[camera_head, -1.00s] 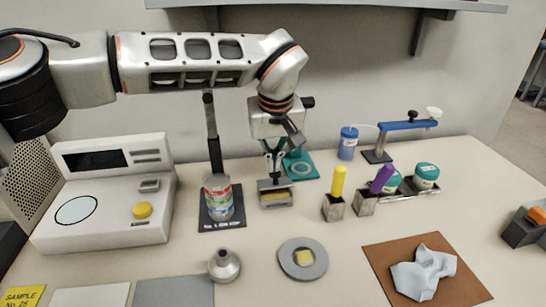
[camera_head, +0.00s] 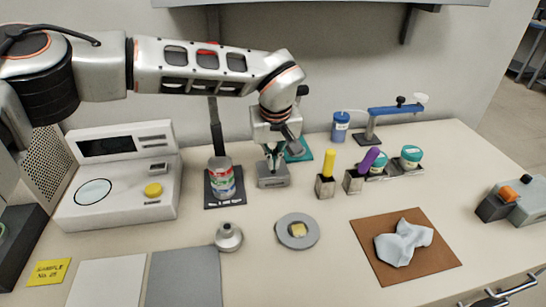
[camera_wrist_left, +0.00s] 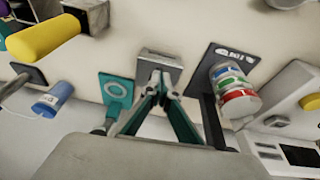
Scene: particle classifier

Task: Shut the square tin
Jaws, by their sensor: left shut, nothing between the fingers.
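The square tin (camera_head: 272,181) is a small grey metal box on the bench. Its top looks covered by a grey lid, and no yellow inside shows. My left gripper (camera_head: 275,162) points down with its fingers shut and empty, right at the tin's top; it appears to touch the lid, though the exact contact is hard to see. In the left wrist view the tin (camera_wrist_left: 158,60) lies just beyond the closed fingertips (camera_wrist_left: 159,76), which hide part of it. My right gripper is in neither view.
A labelled can (camera_head: 221,180) stands on a dark stand close left of the tin. A teal piece (camera_head: 298,152) lies behind it. Holders with a yellow marker (camera_head: 329,164) and a purple marker (camera_head: 369,159) stand to the right. A round grey dish (camera_head: 297,243) lies in front.

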